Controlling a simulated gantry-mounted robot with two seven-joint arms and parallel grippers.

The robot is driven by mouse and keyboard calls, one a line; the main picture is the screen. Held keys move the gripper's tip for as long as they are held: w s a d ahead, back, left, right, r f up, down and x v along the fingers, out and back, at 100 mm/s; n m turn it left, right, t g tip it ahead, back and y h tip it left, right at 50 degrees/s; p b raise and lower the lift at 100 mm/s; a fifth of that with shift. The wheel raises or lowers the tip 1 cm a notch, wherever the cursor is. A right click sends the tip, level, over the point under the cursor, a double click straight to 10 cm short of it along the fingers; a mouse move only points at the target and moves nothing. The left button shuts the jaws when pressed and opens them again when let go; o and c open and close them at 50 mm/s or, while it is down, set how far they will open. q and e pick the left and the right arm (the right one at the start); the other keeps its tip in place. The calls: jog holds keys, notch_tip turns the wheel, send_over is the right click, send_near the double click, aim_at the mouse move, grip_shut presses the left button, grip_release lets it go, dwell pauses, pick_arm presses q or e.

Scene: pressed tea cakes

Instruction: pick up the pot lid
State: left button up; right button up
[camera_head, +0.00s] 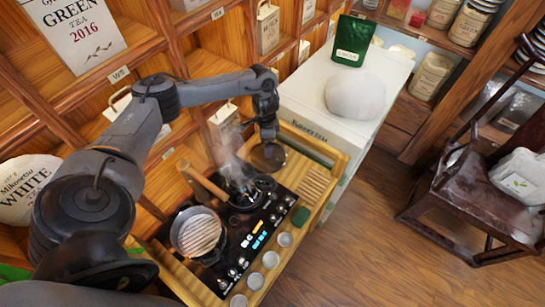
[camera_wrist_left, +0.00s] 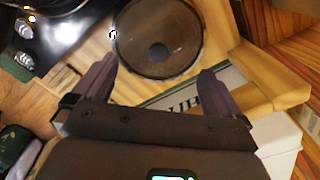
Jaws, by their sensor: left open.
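The pot lid (camera_head: 268,160) is a dark round disc lying on the wooden stand, beside the black cooktop, in the head view. In the left wrist view the lid (camera_wrist_left: 165,25) fills the top middle, with a pale rim and a small dark round knob near its centre. My left gripper (camera_wrist_left: 156,72) is open and empty, its two fingers spread on either side below the knob. In the head view the left gripper (camera_head: 268,143) hangs over the lid and hides part of it. Whether it touches the lid cannot be told. My right gripper is not in view.
A steaming pot (camera_head: 247,196) and a pan with a pale ridged round item (camera_head: 196,234) stand on the cooktop (camera_head: 232,250). A wooden handle-like stick rises near the pot. A white box (camera_head: 310,110) borders the stand. Wooden shelves line the back; open floor lies right.

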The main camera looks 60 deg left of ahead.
pick_arm(q)
notch_tip(320, 180, down, 2)
jog(key=shift+d+f, duration=0.15)
jog(key=shift+f, duration=0.05)
jog(key=shift+f+b, duration=0.4)
jog(key=shift+f, duration=1.85)
grip_shut()
